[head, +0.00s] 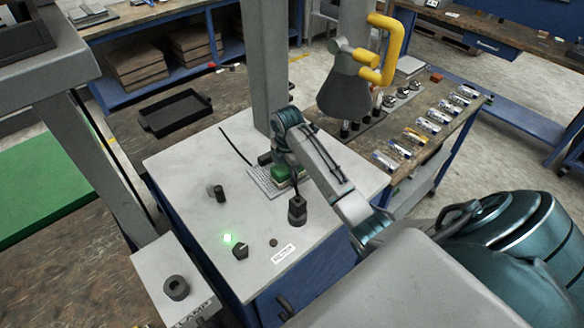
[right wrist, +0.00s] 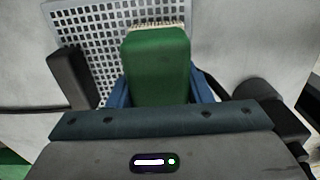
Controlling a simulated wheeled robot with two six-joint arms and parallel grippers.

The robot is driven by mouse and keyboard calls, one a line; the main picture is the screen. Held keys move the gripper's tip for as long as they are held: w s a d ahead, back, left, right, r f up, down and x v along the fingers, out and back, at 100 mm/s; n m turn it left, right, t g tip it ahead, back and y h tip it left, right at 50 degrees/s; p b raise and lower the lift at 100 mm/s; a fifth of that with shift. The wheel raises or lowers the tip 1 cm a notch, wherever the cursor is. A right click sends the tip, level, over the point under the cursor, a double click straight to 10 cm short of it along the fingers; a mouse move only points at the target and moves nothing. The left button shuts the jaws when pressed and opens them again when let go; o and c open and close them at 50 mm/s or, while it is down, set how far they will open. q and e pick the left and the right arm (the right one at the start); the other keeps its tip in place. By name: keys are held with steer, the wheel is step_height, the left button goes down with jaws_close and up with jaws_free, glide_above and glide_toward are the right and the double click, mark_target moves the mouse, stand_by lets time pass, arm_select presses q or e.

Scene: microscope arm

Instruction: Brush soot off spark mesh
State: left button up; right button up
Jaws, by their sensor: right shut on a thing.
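The spark mesh (head: 262,186) is a pale perforated plate lying on the light grey bench top. In the right wrist view the mesh (right wrist: 92,42) fills the upper left, with rows of square holes. My right gripper (head: 283,166) is shut on a green brush (head: 280,174). In the right wrist view the green brush (right wrist: 158,68) sits between the blue fingers, its pale bristle edge over the mesh. I cannot tell whether the bristles touch it. The brush and gripper hide part of the mesh. No soot can be made out. My left gripper is not in view.
Black knobs stand on the bench top (head: 190,170), one (head: 240,251) by a lit green lamp (head: 228,238). A grey hood (head: 345,95) with a yellow handle (head: 388,50) hangs behind at the right. A black tray (head: 175,112) lies on the left table. The bench's left part is mostly clear.

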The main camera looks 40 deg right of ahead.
mark_target(280, 169)
steer(key=shift+a, duration=0.25)
steer(key=shift+a, duration=1.3)
steer(key=shift+d, duration=0.1)
steer(key=shift+d, duration=1.25)
steer(key=shift+d, duration=1.3)
